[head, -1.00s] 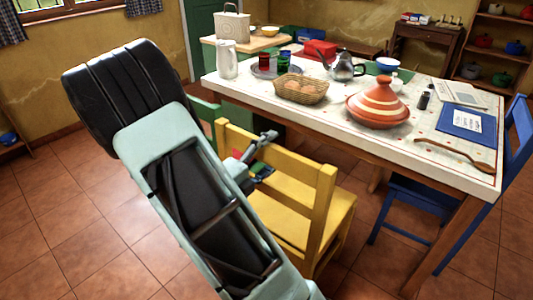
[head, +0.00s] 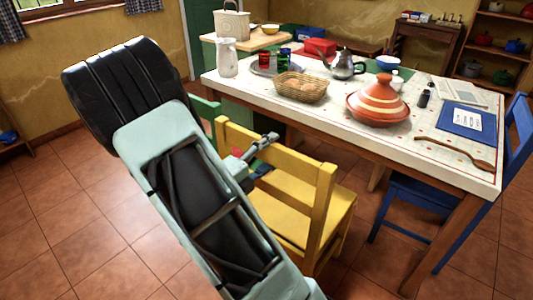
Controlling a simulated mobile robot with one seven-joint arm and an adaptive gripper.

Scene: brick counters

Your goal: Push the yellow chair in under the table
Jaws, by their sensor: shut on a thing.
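The yellow chair (head: 302,210) stands upright on the tiled floor at the near long side of the table (head: 440,158). Its backrest faces me, and its seat lies partly below the near table edge. My gripper (head: 264,146) is at the top rail of the chair's backrest, left of its middle, and is shut on it. The fingers are small in view and partly hidden by the rail and my wrist. My arm covers the chair's lower left side and some of its legs.
A blue chair (head: 519,140) stands at the table's right end, and a green chair (head: 205,112) is partly seen at the left. A tagine (head: 380,102), basket (head: 301,88) and wooden spoon (head: 455,152) lie on the table. Floor at the lower left is clear.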

